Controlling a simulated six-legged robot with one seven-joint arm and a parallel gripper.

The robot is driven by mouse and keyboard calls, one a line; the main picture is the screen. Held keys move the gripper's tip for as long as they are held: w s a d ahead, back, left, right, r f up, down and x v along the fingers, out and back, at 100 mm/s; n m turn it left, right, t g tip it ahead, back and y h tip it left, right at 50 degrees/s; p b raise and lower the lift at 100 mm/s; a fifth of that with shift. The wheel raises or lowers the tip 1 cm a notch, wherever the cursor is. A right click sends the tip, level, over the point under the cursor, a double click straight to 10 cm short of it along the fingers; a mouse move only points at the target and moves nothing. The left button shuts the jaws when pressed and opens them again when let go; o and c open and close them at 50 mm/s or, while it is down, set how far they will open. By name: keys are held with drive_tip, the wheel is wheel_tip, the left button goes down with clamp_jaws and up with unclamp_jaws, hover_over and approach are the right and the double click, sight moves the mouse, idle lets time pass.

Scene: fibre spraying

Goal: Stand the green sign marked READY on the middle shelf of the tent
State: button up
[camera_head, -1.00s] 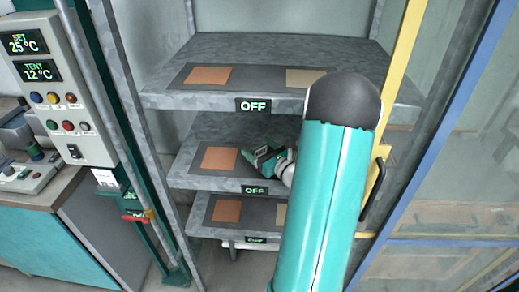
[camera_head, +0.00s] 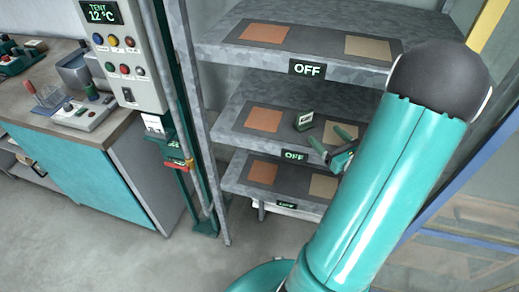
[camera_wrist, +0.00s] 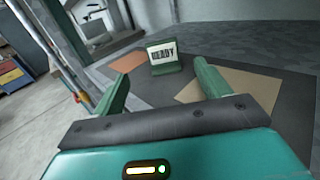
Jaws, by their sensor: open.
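The green sign marked READY (camera_wrist: 164,55) stands upright on the middle shelf (camera_head: 236,141), on its dark mat between an orange square and a tan square. It shows small in the head view (camera_head: 304,121), apart from my gripper. My gripper (camera_head: 329,137) is open and empty, just in front of and to the right of the sign, over the shelf's front part. In the wrist view, its two green fingers (camera_wrist: 160,80) are spread wide, with the sign beyond their tips and clear of them. My arm covers the right part of the shelf.
The upper shelf (camera_head: 215,47) is above my gripper and the lower shelf (camera_head: 231,180) below. Both have orange and tan squares. The tent's front post (camera_head: 196,110) stands at left, beside a control box (camera_head: 122,55). Open floor (camera_head: 100,235) lies at front left.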

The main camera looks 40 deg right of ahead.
drive_tip(key=w+a+r+n+g+y, duration=0.25)
drive_tip(key=a+n+g+y, duration=0.3)
drive_tip(key=a+n, duration=0.55)
drive_tip(key=w+a+r+n+g+y, duration=0.2)
drive_tip(key=a+r+n+g+y, duration=0.35)
drive_tip(key=a, duration=0.95)
drive_tip(key=s+a+n+g+h, duration=0.3)
drive_tip(key=s+a+n+g, duration=0.15)
drive_tip(key=a+n, duration=0.45)
wheel_tip(320, 180, up, 6)
drive_tip(key=s+n+t+h, duration=0.3)
drive_tip(key=n+h, duration=0.3)
drive_tip(key=n, duration=0.5)
drive_tip(key=shift+n, duration=0.35)
drive_tip(key=c, duration=0.9)
drive_tip(key=shift+d, duration=0.1)
